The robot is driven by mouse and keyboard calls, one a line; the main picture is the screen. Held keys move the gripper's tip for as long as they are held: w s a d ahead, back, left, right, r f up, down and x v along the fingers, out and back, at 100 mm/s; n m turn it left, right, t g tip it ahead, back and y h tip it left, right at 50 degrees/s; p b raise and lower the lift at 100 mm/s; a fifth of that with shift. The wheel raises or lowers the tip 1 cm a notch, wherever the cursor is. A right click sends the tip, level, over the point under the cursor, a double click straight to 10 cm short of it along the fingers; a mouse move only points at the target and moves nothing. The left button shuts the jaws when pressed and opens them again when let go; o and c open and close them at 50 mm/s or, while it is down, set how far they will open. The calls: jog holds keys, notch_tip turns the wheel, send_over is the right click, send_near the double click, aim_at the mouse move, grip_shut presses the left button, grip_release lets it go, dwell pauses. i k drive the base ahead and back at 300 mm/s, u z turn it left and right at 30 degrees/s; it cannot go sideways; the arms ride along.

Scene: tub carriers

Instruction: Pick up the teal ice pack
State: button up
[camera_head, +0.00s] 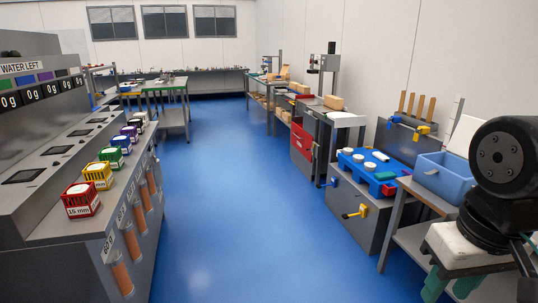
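My gripper (449,289) hangs at the bottom right, in front of the bench. Its two green fingers point down and stand apart, with nothing seen between them. The fingertips are close to the bottom edge of the picture.
A grey cabinet at the right bears a blue tray (355,170) with white round things. At the left, a long grey counter (60,228) holds a row of coloured crates (82,199). The blue floor (225,200) between is clear. Benches line the back.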

aim_at(389, 175)
jog(key=u, duration=0.25)
jog(key=i, duration=2)
jog(key=z, duration=0.65)
jog(key=i, duration=1.7)
jog(key=z, duration=0.7)
